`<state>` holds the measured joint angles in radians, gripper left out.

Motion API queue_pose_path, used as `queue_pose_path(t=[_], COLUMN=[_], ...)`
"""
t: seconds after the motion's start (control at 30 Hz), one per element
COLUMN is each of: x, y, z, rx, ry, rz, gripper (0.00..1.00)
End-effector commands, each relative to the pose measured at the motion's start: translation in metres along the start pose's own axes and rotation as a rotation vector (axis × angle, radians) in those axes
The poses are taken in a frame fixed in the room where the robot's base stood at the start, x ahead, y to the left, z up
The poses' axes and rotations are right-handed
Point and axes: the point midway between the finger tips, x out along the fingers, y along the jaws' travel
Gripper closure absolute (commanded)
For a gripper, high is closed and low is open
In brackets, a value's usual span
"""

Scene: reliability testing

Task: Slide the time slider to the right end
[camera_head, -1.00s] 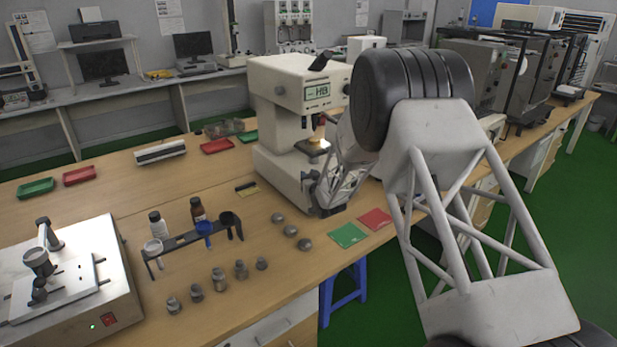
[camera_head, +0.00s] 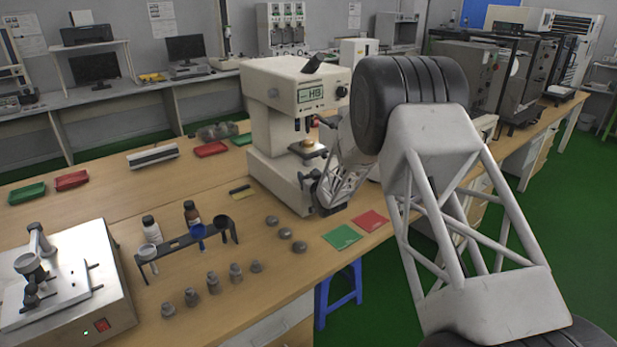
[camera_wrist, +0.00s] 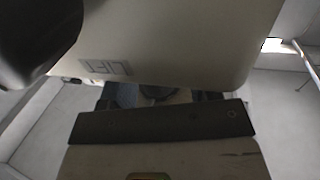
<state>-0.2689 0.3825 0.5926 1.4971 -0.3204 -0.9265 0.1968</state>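The white hardness tester (camera_head: 275,115) with a green "HB" display (camera_head: 311,94) stands on the bench in the head view. I cannot make out a time slider on it. The far end of my arm, with my gripper (camera_head: 318,192), is low at the tester's right front. It is small there and partly hidden by my own links, so its fingers cannot be read. No clear grasp shows there.
A small brass-coloured block (camera_head: 307,145) sits on the tester's stage. Round grey samples (camera_head: 285,233), a green plate (camera_head: 342,237) and a red plate (camera_head: 370,221) lie in front. A black rack (camera_head: 185,242) with bottles and spoons stands to the left.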

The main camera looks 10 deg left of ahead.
Motion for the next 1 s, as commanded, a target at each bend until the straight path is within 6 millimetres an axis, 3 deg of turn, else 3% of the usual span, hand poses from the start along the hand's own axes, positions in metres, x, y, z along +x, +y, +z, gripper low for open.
queue_pose_path(t=[0.47,1.0], x=[-0.010,-0.065], y=[0.000,0.001], z=[-0.001,0.000], rx=[0.000,0.000], ry=[0.001,0.000], rz=[0.000,0.001], gripper=[0.44,0.44])
